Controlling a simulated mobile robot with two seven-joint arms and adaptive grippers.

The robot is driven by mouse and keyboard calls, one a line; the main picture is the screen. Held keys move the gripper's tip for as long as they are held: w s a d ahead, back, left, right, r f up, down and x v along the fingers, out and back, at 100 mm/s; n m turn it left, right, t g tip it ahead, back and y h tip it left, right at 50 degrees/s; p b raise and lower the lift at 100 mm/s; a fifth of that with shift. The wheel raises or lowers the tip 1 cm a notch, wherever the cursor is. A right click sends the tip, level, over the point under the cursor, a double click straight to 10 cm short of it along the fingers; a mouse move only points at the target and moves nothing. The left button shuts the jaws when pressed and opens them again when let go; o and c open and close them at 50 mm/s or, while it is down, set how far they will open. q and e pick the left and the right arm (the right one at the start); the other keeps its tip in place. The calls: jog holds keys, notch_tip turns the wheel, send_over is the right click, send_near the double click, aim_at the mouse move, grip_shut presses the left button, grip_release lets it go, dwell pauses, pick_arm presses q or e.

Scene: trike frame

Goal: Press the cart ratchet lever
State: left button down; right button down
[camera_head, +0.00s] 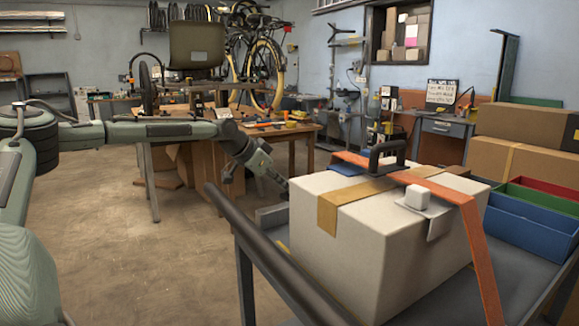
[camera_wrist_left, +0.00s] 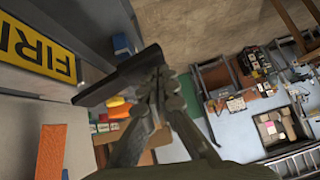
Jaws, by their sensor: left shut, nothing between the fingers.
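A white box (camera_head: 345,235) sits on the grey cart (camera_head: 420,313), with an orange strap (camera_head: 483,265) over it. A black arched handle (camera_head: 388,152), which looks like the ratchet lever, stands up on the strap at the box's far top side. My left gripper (camera_head: 284,186) is by the box's left edge, apart from this handle. In the left wrist view its fingers (camera_wrist_left: 158,88) are closed together and hold nothing. A dark flat bar (camera_wrist_left: 105,88) shows at the fingertips; I cannot tell what it is or whether they touch. My right gripper is not in view.
The cart's dark push bar (camera_head: 262,252) runs along its left side. Blue (camera_head: 530,228) and red (camera_head: 548,197) bins stand right of the box. A wooden workbench (camera_head: 285,131) is behind my left arm. The floor at left is open.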

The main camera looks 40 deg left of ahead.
pick_arm(q)
jog(key=shift+s+f, duration=0.15)
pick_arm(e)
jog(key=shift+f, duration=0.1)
pick_arm(q)
jog(key=v, duration=1.2)
dwell(1.1)
